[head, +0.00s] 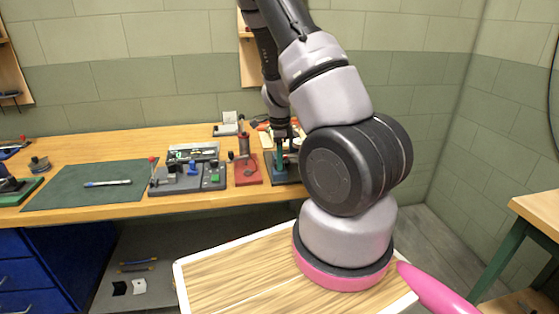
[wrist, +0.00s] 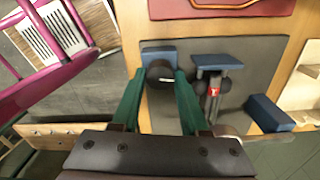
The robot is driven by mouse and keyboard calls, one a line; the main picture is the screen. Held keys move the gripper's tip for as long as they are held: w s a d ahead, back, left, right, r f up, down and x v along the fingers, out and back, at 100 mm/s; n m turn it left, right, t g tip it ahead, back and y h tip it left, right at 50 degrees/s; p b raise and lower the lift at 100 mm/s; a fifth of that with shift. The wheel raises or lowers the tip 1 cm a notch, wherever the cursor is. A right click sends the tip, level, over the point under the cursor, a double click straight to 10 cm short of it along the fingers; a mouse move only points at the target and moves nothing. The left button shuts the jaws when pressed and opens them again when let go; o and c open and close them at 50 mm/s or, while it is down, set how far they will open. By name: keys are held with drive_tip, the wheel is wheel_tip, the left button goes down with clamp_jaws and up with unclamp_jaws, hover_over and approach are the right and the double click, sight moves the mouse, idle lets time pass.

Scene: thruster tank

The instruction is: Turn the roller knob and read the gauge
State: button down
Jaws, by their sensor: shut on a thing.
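My gripper (wrist: 161,75) is shut on the dark round roller knob (wrist: 160,70), with one green finger on each side of it. The knob sits by a blue block (wrist: 157,53) on a dark grey base plate (wrist: 262,58). Beside it, to the right, a blue-topped post with a red mark (wrist: 213,91) stands on the same plate. I cannot tell which part is the gauge, and no reading is legible. In the head view my gripper (head: 281,150) is down at the right end of the workbench, and my arm partly hides the fixture.
The long wooden workbench (head: 100,150) carries a green mat (head: 75,195) with a pen (head: 107,183), a grey fixture with several levers (head: 185,178), and a red-based device (head: 247,175) just left of my gripper. Another blue block (wrist: 270,113) lies right in the wrist view.

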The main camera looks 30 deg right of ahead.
idle(0.5)
drive_tip(key=shift+c, duration=2.1)
unclamp_jaws()
wheel_tip(320, 180, up, 11)
drive_tip(key=shift+f, duration=0.1)
